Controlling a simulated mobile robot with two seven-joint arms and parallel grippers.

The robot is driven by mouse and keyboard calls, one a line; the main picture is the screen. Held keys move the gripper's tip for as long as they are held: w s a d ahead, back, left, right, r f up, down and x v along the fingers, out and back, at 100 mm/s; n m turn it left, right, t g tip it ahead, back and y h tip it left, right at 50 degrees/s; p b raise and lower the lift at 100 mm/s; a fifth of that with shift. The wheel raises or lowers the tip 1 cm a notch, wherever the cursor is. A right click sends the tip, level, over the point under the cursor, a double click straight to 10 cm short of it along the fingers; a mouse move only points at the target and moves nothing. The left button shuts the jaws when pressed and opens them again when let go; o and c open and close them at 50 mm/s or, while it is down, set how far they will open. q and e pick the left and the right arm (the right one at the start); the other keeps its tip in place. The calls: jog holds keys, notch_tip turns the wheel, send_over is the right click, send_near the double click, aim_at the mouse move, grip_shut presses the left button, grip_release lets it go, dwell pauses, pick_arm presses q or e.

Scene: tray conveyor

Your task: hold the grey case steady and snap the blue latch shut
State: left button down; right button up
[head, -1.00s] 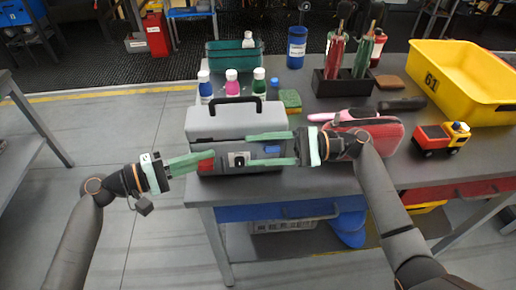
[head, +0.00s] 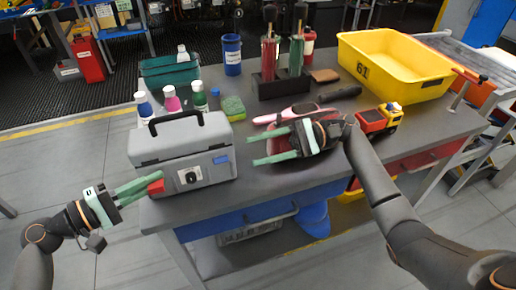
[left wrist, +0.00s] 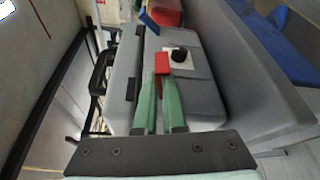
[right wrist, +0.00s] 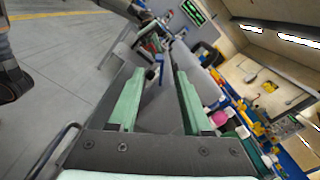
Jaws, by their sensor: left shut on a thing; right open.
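The grey case (head: 180,138) stands upright, lid down, at the table's front left, with a black handle (head: 176,119) on top. The blue latch (head: 221,160) is on the right of its front. In the left wrist view the blue latch (left wrist: 149,22) seems to stand out from the face. A black knob (head: 190,177) is at the front's middle. My left gripper (head: 147,187) is shut on the red tab (head: 156,186) at the front's left; the tab (left wrist: 162,63) also shows in the left wrist view. My right gripper (head: 264,147) is open and empty, right of the case, apart from it.
A red pouch (head: 284,172) lies under my right gripper. A toy truck (head: 378,119) and yellow bin (head: 395,92) are on the right. Bottles (head: 171,98), a sponge (head: 234,108), a teal bin (head: 171,78) and a tool holder (head: 283,88) stand behind.

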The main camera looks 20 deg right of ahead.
aim_at(220, 161)
jog(key=shift+s+a+f+m, duration=0.15)
jog(key=shift+s+f+m, duration=0.05)
jog(key=shift+f+m, duration=0.1)
jog(key=shift+c, duration=1.4)
jog(key=s+f+m+t+y, duration=0.1)
jog(key=s+m, duration=0.1)
jog(key=m, duration=0.1)
jog(key=s+a+f+m+t+y, duration=0.1)
jog(key=s+f+m+t, duration=0.1)
jog(key=m, duration=0.2)
jog(key=s+f+m+t+y, duration=0.1)
jog(key=m+t, duration=0.1)
jog(key=m, duration=0.2)
jog(key=shift+s+a+f, duration=0.35)
jog(key=shift+s+a, duration=0.05)
grip_shut()
jog(key=s+d+f+m+t+h, duration=0.25)
jog(key=s+m+t, duration=0.25)
jog(key=m+t, duration=0.65)
jog(key=w+a+r+m+g, duration=0.2)
jog(key=w+a+r+m, duration=0.2)
jog(key=w+a, duration=0.3)
jog(key=shift+w+a+r, duration=0.25)
jog(key=shift+w+r, duration=0.4)
jog(key=shift+r, duration=0.1)
